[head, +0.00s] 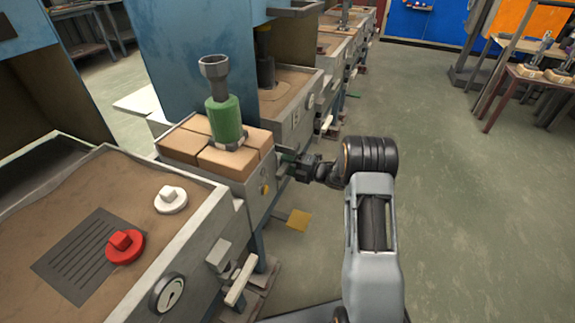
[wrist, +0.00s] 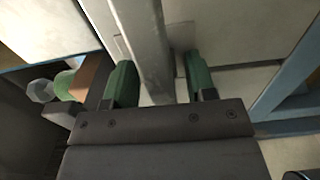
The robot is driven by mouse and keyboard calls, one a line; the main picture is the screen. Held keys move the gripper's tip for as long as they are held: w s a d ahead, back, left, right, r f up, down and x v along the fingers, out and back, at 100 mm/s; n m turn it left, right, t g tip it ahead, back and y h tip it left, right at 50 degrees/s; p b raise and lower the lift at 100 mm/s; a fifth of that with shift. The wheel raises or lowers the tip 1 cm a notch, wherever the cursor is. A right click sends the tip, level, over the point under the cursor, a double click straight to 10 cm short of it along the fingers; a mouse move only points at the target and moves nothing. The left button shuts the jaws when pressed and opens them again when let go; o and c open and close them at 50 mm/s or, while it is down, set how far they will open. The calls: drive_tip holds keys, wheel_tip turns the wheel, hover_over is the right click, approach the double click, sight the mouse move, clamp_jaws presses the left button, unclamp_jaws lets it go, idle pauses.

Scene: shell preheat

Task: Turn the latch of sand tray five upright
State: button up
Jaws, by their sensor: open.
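My gripper (head: 287,165) is at the front of the bench row, by the right side of the brick-topped station. In the wrist view its two green fingers (wrist: 161,72) are open, one on each side of a long grey bar or edge (wrist: 148,45). I cannot tell whether they touch it or whether it is a latch. In the head view, a pale latch lever (head: 240,282) sits tilted on the nearest sand tray (head: 85,165). Another pale lever (head: 327,122) shows on a farther sand tray (head: 285,85). No tray number is readable.
A green burner (head: 226,120) stands on the bricks (head: 180,145), left of my gripper. A yellow square (head: 299,220) lies low beside the bench. Open floor (head: 450,220) lies right.

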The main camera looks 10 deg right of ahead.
drive_tip(key=shift+c, duration=0.3)
drive_tip(key=shift+a, duration=0.1)
clamp_jaws()
